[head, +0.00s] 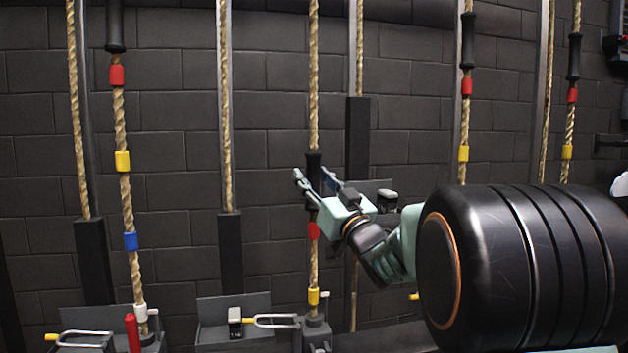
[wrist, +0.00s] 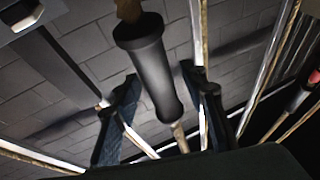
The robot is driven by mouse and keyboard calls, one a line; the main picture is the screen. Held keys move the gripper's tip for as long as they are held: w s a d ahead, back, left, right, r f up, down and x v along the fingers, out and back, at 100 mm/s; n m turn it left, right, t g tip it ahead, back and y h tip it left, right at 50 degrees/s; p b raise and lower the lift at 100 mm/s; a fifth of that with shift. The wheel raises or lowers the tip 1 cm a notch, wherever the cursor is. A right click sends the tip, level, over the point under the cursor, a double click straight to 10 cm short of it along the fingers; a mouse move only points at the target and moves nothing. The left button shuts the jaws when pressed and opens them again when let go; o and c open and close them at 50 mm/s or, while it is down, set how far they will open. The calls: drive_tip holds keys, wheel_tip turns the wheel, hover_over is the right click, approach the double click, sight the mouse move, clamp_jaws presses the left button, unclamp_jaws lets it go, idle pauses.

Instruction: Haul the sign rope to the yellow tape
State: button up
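My gripper (head: 313,177) is open at the black handle (head: 314,161) on the middle rope (head: 314,70). In the wrist view the handle (wrist: 153,70) appears between the two spread fingers, with gaps on both sides; contact is not visible. Below the handle, this rope carries red tape (head: 313,230) and, lower, yellow tape (head: 313,296) just above the base. No sign is readable, so I cannot tell which rope is the sign rope. Another rope at left has its handle (head: 115,27) high, with yellow tape (head: 122,161) below red tape.
Two more ropes at right have black handles (head: 467,40) (head: 574,56) and yellow tape (head: 463,153) (head: 566,152). Plain ropes with dark weights (head: 230,250) hang between them. Metal brackets and a red lever (head: 131,332) stand low at left. A dark block wall (head: 270,130) is behind.

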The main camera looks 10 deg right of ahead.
drive_tip(key=v, duration=1.2)
idle(0.5)
